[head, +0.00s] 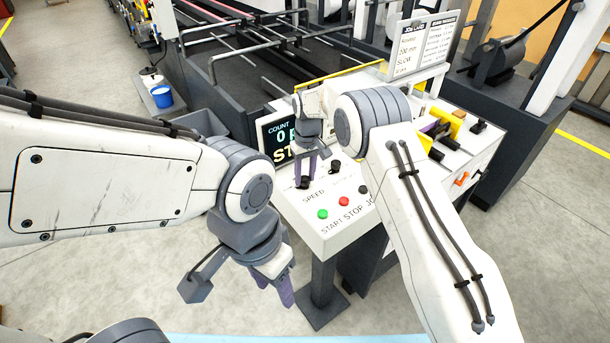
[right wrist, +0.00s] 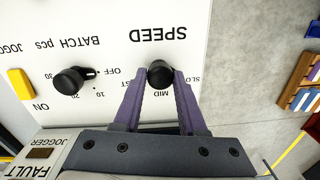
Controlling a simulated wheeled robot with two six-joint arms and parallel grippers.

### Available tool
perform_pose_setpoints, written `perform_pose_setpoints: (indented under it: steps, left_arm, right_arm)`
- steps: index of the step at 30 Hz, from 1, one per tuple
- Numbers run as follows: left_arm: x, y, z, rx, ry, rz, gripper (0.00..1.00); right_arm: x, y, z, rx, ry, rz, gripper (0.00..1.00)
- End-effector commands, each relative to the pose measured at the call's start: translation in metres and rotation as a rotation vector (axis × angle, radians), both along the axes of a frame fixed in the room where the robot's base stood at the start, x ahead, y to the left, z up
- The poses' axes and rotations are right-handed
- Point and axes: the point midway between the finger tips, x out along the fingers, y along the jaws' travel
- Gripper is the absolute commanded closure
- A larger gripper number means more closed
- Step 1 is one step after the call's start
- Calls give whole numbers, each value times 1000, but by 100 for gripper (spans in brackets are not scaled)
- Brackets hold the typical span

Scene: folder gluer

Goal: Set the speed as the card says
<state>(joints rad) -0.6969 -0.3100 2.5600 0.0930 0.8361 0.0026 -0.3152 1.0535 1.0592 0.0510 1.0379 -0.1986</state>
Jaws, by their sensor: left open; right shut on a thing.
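The black speed knob (head: 304,183) is on the white sloped control panel (head: 327,231), by the word SPEED. My right gripper (head: 306,176) is shut on it from above. In the right wrist view the knob (right wrist: 160,72) is between the two purple fingertips, with SLO and MID printed beside it upside down; its pointer cannot be made out. The job card (head: 408,52) stands behind the panel; SLOW can be read on it. My left gripper (head: 273,291) is open and empty, in front of and left of the panel.
The BATCH knob (right wrist: 70,81) is beside the speed knob. Green (head: 322,214) and red (head: 344,201) buttons are near the panel's front edge. A screen (head: 279,137) showing COUNT is behind, partly hidden by my arm.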

Motion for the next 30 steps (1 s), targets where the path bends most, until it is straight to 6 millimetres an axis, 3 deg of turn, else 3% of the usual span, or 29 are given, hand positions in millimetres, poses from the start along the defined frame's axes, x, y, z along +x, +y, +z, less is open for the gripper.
perform_pose_setpoints:
  steps: [3,4,6,19,30]
  left_arm:
    - [0,0,0,0,0,0,50]
    - [0,0,0,0,0,0,50]
    - [0,0,0,0,0,0,50]
    - [0,0,-5,0,0,0,50]
    - [0,0,-25,0,0,-1,50]
  right_arm:
    - [1,0,2,1,-5,1,100]
    - [1,0,2,1,-5,1,52]
    - [1,0,2,1,-5,1,29]
    - [1,0,9,1,-4,0,29]
    - [3,-3,78,2,-8,0,29]
